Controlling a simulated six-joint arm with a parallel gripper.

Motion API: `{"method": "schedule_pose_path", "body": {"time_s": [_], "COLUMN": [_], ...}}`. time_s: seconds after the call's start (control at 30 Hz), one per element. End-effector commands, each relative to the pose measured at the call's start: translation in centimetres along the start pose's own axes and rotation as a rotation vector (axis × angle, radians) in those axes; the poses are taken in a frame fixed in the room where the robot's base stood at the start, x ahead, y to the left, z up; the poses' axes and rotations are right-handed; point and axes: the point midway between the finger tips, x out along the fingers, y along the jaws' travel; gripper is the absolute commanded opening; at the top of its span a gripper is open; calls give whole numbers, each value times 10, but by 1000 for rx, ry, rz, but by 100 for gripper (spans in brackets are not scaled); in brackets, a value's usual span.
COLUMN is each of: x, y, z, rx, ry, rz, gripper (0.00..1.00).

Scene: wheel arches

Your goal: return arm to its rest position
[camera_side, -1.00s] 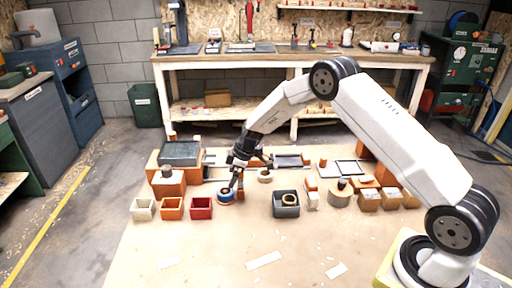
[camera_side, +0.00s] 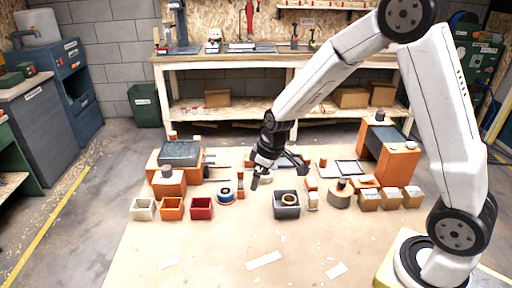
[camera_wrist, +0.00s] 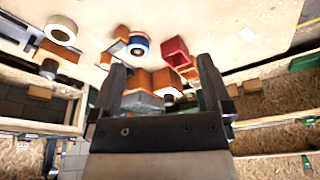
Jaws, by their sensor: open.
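My gripper (camera_side: 258,180) hangs in the air above the table in the side view, up and to the left of the grey bin. In the wrist view my gripper (camera_wrist: 160,78) shows two dark fingers spread apart with nothing held between them. My arm is raised and bent, reaching in from the right. No separate marker of a rest position shows.
The work table (camera_side: 215,255) holds small bins, including a red bin (camera_side: 201,208) and a grey bin (camera_side: 286,205) with a ring inside. A blue-rimmed tape roll (camera_side: 225,195) lies left of the gripper. Orange arches (camera_side: 398,160) stand back right.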

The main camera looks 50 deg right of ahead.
Motion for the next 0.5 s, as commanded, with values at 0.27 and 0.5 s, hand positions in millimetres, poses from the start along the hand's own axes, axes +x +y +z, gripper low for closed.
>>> {"method": "schedule_pose_path", "body": {"time_s": [0.27,0.5], "x": [-35,-51], "y": [-32,-53], "z": [60,108], "rx": [149,260], "ry": [-9,-5], "rz": [51,83], "gripper": [100,100]}}
